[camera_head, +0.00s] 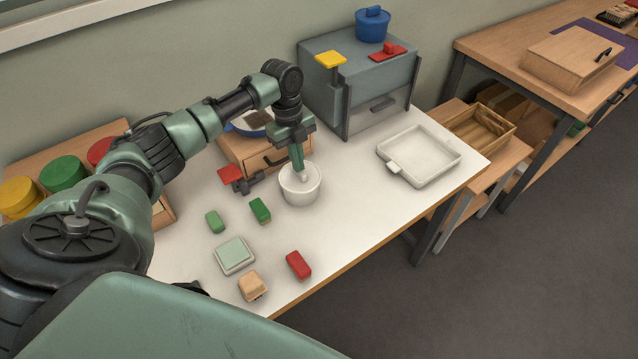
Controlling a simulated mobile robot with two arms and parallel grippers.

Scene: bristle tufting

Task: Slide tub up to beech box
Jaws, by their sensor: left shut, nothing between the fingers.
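A white round tub (300,190) stands on the white-topped table. My left gripper (301,176) points down with its fingers shut and empty, the tips at the tub's opening; I cannot tell if they touch its wall. A light wooden box (236,150) with a dark handle on its front stands just behind and left of the tub, partly hidden by my left arm. Another closed wooden box (570,62) lies on the far right table. I cannot tell which is the beech box. My right gripper is not in view.
A red-topped dark clamp (231,174) sits left of the tub. Green blocks (260,210), a pale green square pad (234,255) and a red block (298,265) lie in front. A white tray (420,155) is at right. A grey cabinet (358,85) stands behind.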

